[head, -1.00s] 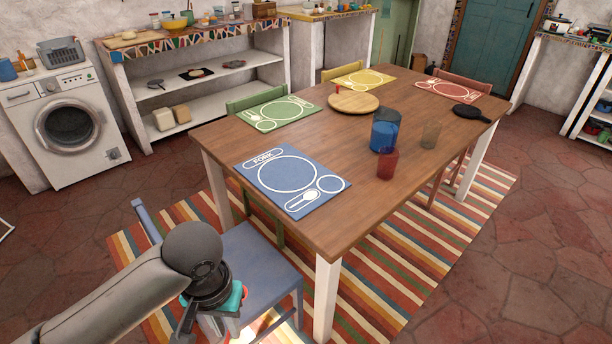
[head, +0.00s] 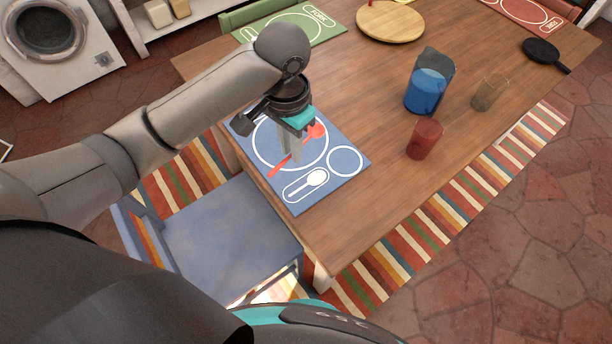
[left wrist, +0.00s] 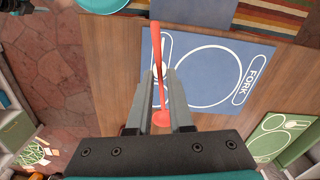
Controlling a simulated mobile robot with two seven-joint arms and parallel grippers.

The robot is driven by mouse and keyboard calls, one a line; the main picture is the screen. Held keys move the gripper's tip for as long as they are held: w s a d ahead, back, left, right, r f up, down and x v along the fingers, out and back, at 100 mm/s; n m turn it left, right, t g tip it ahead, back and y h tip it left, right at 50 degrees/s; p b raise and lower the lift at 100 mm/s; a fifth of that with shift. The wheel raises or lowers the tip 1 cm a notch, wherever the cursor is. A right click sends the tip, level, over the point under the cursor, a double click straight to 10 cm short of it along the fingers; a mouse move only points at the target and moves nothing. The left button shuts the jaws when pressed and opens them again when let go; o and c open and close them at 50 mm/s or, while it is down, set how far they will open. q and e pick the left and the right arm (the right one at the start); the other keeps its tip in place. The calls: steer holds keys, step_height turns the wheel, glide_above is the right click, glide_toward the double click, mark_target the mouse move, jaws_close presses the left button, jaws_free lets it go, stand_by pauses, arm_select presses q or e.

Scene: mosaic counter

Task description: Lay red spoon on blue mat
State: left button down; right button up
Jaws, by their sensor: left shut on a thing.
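The red spoon (head: 315,131) is held between the fingers of my left gripper (head: 291,155), which is shut on it. In the head view the spoon lies across the plate outline of the blue mat (head: 322,162), its bowl toward the upper right. In the left wrist view the spoon (left wrist: 156,45) passes between the fingertips (left wrist: 159,78), with the blue mat (left wrist: 235,52) beyond it. It appears a little above the mat; the exact gap cannot be told.
On the wooden table stand a blue pitcher (head: 425,92), a red cup (head: 424,140) and a brownish glass (head: 489,93). A round board (head: 390,22), a black pan (head: 541,50) and a green mat (head: 325,35) lie farther back. A blue chair (head: 220,235) stands at the front.

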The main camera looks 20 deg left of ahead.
mark_target(302, 188)
arm_select(q)
steer(key=w+r+m, duration=0.1)
steer(key=w+d+r+m, duration=0.1)
steer(key=shift+r+p, duration=0.35)
steer(key=shift+p, duration=0.05)
steer(key=shift+w+d+f, duration=0.1)
steer(key=shift+d, duration=0.05)
step_height(302, 188, down, 20)
steer(key=b, duration=0.5)
steer(key=shift+w+r, duration=0.1)
steer(key=shift+r, duration=0.15)
arm_select(e)
steer(key=f, duration=0.3)
steer(key=shift+s+f, duration=0.35)
steer(key=shift+f, duration=0.05)
arm_select(q)
steer(key=shift+f, duration=0.2)
steer(key=c, duration=0.8)
jaws_free()
step_height(302, 188, up, 12)
steer(key=p, duration=0.3)
steer(key=shift+r, duration=0.2)
arm_select(e)
step_height(302, 188, up, 4)
steer(key=shift+f, duration=0.25)
